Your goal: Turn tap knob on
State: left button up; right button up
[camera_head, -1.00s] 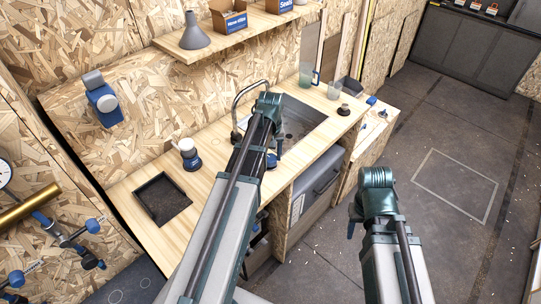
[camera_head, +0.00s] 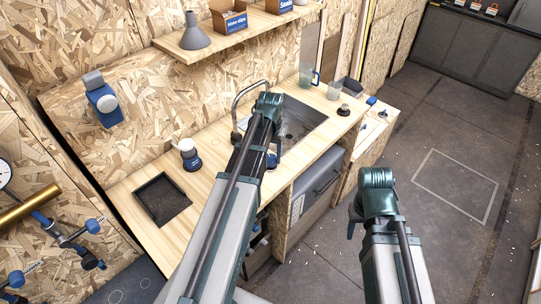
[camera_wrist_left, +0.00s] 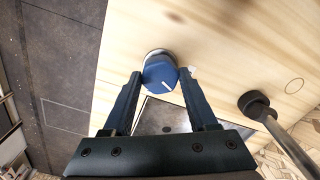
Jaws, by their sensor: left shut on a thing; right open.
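The blue round tap knob (camera_wrist_left: 160,72) with a short white mark sits on the wooden counter near the sink. In the left wrist view my left gripper (camera_wrist_left: 161,76) has its two fingers on either side of the knob, shut on it. In the head view the arm hides the knob, and the left gripper (camera_head: 271,160) is partly hidden below the wrist. The metal tap (camera_head: 237,104) arches up behind my left arm; its dark end shows in the left wrist view (camera_wrist_left: 254,103). My right gripper (camera_head: 354,221) is open and empty, off the counter's front.
The sink (camera_head: 305,118) is sunk into the counter (camera_head: 215,178). A white and blue item (camera_head: 188,153) and a dark square tray (camera_head: 162,199) are on the left. Glasses (camera_head: 305,75) stand behind the sink. A shelf (camera_head: 240,34) holds a funnel and boxes. Floor at right is clear.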

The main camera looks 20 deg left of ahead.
aim_at(271, 158)
pick_arm(q)
jog(key=m, duration=1.3)
dwell(0.5)
jog(key=o, duration=1.4)
jog(key=shift+c, duration=0.2)
notch_tip(271, 158, up, 14)
jog(key=p, duration=1.3)
jog(key=shift+p, duration=0.4)
